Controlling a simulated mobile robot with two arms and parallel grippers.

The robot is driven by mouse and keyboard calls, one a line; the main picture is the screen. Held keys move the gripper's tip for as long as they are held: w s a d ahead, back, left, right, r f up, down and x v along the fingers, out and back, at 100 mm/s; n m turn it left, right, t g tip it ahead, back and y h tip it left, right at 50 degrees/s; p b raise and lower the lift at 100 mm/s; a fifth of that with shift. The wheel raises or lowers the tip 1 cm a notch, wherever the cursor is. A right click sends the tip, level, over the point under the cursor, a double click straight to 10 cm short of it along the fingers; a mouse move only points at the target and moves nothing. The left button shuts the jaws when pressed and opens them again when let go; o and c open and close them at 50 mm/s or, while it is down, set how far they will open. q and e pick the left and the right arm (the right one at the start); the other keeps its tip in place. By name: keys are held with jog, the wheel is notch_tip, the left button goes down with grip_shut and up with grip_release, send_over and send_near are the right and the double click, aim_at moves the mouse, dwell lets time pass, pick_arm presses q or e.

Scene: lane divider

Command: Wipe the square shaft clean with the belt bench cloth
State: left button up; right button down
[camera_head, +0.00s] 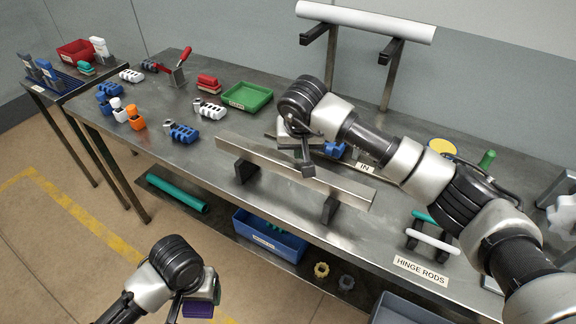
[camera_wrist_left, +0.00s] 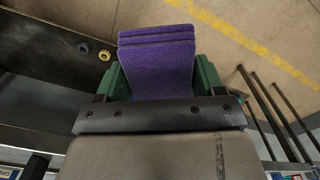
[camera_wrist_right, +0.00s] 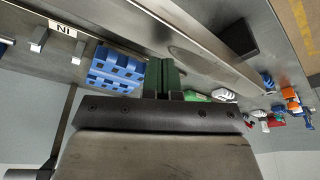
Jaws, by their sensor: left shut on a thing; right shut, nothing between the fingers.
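The square shaft (camera_head: 345,185) is a long grey metal bar lying across two black supports on the steel bench. It crosses the right wrist view (camera_wrist_right: 215,45) diagonally. My right gripper (camera_head: 307,170) is shut and empty, close to the middle of the shaft; I cannot tell whether it touches. Its green fingers (camera_wrist_right: 163,78) are together in the right wrist view. The belt bench cloth (camera_wrist_left: 157,60) is purple, ribbed and folded. My left gripper (camera_wrist_left: 160,82) is shut on it, in front of the bench; the cloth also shows in the head view (camera_head: 198,309).
A green tray (camera_head: 247,97), several blue, white and orange blocks and a red-handled tool (camera_head: 180,65) stand at the back left. A white roll (camera_head: 365,20) rests on tall brackets behind. A blue bin (camera_head: 268,238) and a teal roll (camera_head: 177,193) lie on the lower shelf.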

pick_arm(q)
jog(key=shift+f+b, duration=0.55)
jog(key=shift+f, duration=0.05)
pick_arm(e)
jog(key=shift+f, duration=0.65)
pick_arm(q)
jog(key=shift+r+p, duration=1.15)
pick_arm(e)
jog(key=shift+r, duration=3.05)
